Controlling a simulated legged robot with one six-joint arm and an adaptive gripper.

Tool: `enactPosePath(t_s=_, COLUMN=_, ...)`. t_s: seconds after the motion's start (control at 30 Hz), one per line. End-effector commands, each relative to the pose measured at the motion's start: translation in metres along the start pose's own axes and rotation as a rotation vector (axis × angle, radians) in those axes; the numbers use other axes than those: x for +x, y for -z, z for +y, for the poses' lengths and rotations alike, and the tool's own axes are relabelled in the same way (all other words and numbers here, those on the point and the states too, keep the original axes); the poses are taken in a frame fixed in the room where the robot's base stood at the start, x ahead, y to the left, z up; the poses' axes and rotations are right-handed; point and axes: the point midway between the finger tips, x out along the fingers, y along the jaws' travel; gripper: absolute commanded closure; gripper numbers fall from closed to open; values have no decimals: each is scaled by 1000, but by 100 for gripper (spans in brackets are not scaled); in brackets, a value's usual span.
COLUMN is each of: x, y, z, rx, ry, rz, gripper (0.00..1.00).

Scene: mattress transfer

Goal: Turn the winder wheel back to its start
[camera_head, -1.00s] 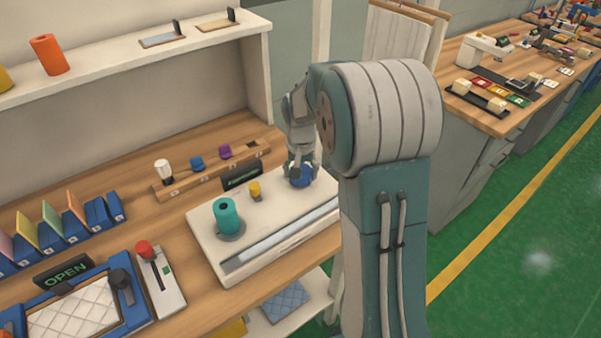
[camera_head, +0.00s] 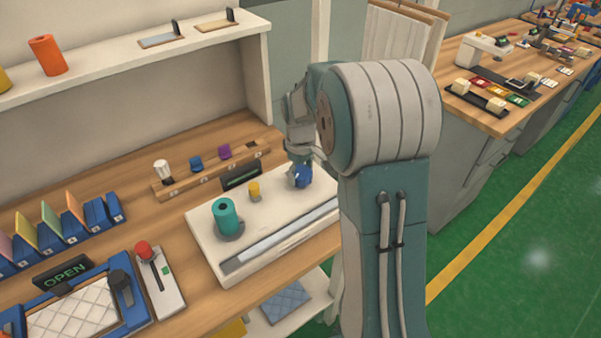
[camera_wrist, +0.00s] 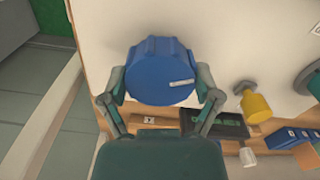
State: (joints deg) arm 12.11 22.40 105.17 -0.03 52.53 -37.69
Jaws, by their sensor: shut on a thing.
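The blue winder wheel (camera_wrist: 160,66) has a ribbed rim and a pale mark on its face, pointing right in the wrist view. In the head view the wheel (camera_head: 300,177) sits at the right end of the white winder base (camera_head: 275,222). My gripper (camera_wrist: 161,93) is shut on the wheel, one finger on each side of its rim. In the head view my gripper (camera_head: 300,168) reaches down onto the wheel and partly hides it. A teal spool (camera_head: 226,214) and a small yellow knob (camera_head: 254,189) stand on the same base, left of the wheel.
A dark display (camera_head: 242,176) stands behind the base; its text is not readable here. A wooden rack (camera_head: 210,170) with white, blue and purple pieces lies behind. At left are a red-knobbed lever (camera_head: 147,250) and a blue frame with an OPEN sign (camera_head: 66,270).

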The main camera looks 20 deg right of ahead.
Motion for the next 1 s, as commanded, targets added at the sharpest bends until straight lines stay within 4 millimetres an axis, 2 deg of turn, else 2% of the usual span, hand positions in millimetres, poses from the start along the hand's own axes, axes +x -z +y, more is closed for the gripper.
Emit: enactPosePath(t_s=1.0, x=-1, y=4, z=1, rx=-939, ry=-9, rz=7, gripper=66)
